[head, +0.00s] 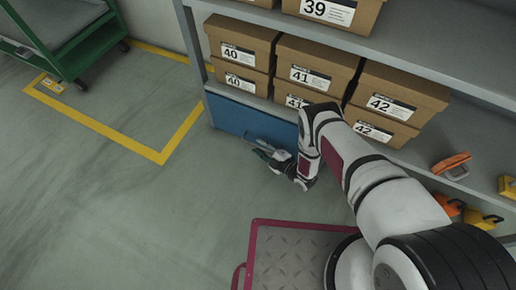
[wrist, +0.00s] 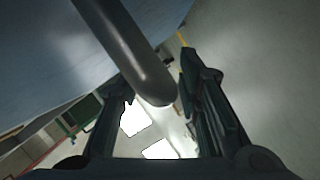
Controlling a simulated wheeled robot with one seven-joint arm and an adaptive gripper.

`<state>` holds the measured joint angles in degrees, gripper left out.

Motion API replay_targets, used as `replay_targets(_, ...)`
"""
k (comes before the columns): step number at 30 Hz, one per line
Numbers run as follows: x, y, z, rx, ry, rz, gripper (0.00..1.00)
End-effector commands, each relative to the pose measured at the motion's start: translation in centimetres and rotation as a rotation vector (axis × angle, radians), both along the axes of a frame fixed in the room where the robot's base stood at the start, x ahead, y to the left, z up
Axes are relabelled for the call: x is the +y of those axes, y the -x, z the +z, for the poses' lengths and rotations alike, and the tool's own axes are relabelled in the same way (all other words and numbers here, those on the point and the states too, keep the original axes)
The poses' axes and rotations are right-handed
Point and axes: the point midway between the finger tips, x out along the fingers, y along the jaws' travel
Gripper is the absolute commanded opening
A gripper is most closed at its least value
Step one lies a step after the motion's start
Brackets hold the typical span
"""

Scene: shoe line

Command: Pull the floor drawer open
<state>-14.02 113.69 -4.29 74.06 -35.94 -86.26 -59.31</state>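The floor drawer has a blue front (head: 235,116) at the bottom of the shelf, below the shoe boxes. It looks flush with the shelf, and its right part is hidden behind my arm. My gripper (head: 266,152) is low in front of the drawer. In the wrist view the drawer's pale blue face (wrist: 50,60) fills the upper left. A dark, rounded handle bar (wrist: 135,60) comes down from the top. My gripper (wrist: 155,82) is open, with one finger on each side of the bar's lower end. I cannot tell whether either finger touches it.
Shoe boxes (head: 313,66) stand on the shelf above. A green cart (head: 82,45) is at the upper left beside yellow floor tape (head: 150,153). A red-edged plate (head: 295,262) is at the bottom centre. The floor left of the drawer is clear.

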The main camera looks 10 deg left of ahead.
Motion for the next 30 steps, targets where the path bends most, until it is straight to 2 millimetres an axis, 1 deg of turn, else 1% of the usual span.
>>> replay_targets(3,0.84,-0.63,-0.34,0.0,0.0,0.0,0.31)
replay_targets(6,1.18,-0.9,-0.37,0.0,0.0,0.0,0.31)
replay_targets(14,1.28,-1.01,-0.33,0.001,0.001,0.0,0.31)
replay_targets(15,1.28,-1.01,-0.32,0.0,0.001,-0.001,0.29)
replay_targets(19,1.26,-1.0,-0.33,0.0,0.001,-0.001,0.0)
replay_targets(26,1.25,-0.98,-0.33,0.0,0.001,-0.001,0.0)
replay_targets(30,1.41,-0.48,-0.33,0.003,0.001,0.0,0.0)
